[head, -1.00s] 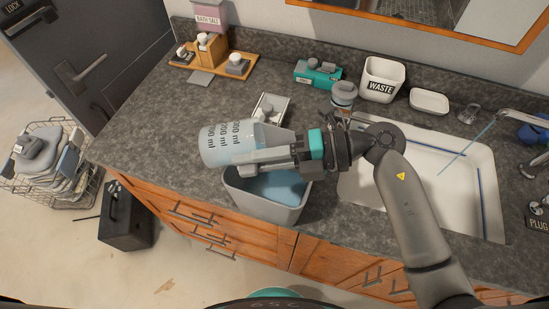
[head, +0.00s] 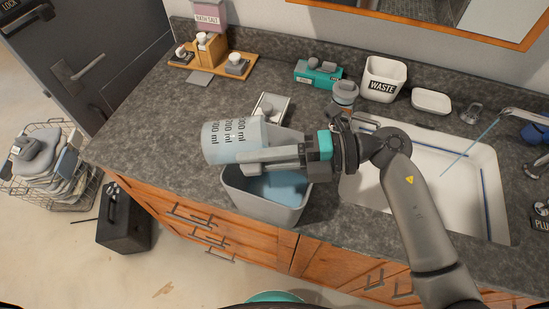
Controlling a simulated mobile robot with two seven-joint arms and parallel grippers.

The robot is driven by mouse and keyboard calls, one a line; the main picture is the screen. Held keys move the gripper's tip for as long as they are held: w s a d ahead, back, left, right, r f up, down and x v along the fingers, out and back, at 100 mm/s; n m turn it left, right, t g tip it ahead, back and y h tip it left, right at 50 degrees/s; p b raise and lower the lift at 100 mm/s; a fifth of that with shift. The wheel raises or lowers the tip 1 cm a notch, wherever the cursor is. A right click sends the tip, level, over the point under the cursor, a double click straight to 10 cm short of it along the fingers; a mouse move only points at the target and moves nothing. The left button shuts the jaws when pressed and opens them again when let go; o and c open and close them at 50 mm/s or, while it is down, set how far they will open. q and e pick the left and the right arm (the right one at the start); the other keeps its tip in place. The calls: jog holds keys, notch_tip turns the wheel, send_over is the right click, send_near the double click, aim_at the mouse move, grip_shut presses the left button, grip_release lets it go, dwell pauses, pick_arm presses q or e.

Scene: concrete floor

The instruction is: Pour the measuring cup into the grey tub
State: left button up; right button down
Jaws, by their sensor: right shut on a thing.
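The measuring cup (head: 220,152) is clear, pale blue and has black ml markings. It is tipped onto its side above the left part of the grey tub (head: 262,207). My right gripper (head: 247,150) is shut on the cup from the right and hides part of it. The grey tub stands at the front edge of the counter, and a blue surface (head: 285,187) shows inside it. The cup and gripper cover the tub's back-left part. I see no stream between cup and tub, and cannot make out the cup's mouth. My left gripper is out of view.
A white sink (head: 460,195) lies to the right. A small metal box (head: 271,106), a jar (head: 345,92), a teal box (head: 318,74), a waste bin (head: 384,79) and a white dish (head: 431,102) stand behind.

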jog(key=shift+d+f+y+b, duration=0.25)
jog(key=shift+f+y+b, duration=0.45)
jog(key=shift+b, duration=0.9)
jog(key=shift+d+r+y, duration=0.1)
jog(key=shift+r+y, duration=0.2)
jog(key=shift+r, duration=0.05)
